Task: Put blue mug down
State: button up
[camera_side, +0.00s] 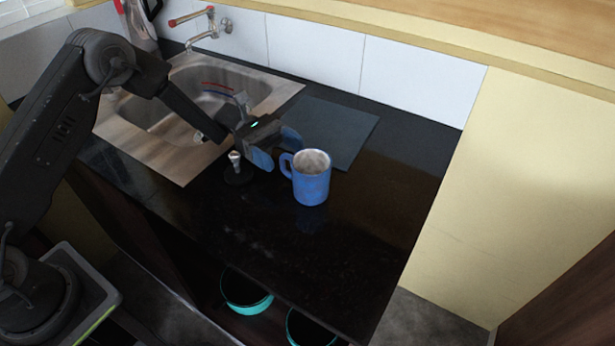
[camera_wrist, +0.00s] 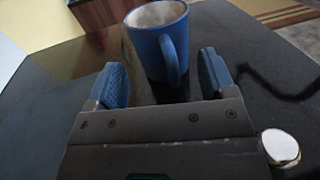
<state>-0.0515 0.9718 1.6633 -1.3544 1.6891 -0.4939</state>
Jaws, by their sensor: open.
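The blue mug (camera_side: 311,180) stands upright on the black countertop (camera_side: 350,250), with its handle toward my gripper. My gripper (camera_side: 275,148) is open, just left of the mug in the side view. In the wrist view, the mug (camera_wrist: 159,45) is ahead of my gripper (camera_wrist: 160,85), and its handle points between the two blue fingertips. The fingers show no contact with the handle. The mug's inside looks pale and speckled.
A steel sink (camera_side: 165,155) with a tap (camera_side: 207,28) is at the left. A dark grey mat (camera_side: 335,125) lies behind the mug. A small metal-topped knob (camera_side: 236,165) stands near my gripper. Teal-rimmed round items (camera_side: 245,292) sit below the counter. The counter right of the mug is clear.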

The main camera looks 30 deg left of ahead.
aim_at(297, 161)
jog(key=shift+s+d+r, duration=0.1)
jog(key=shift+s+d, duration=0.05)
jog(key=shift+d, duration=0.75)
jog(key=shift+s+d, duration=0.15)
jog(key=shift+d, duration=0.7)
grip_shut()
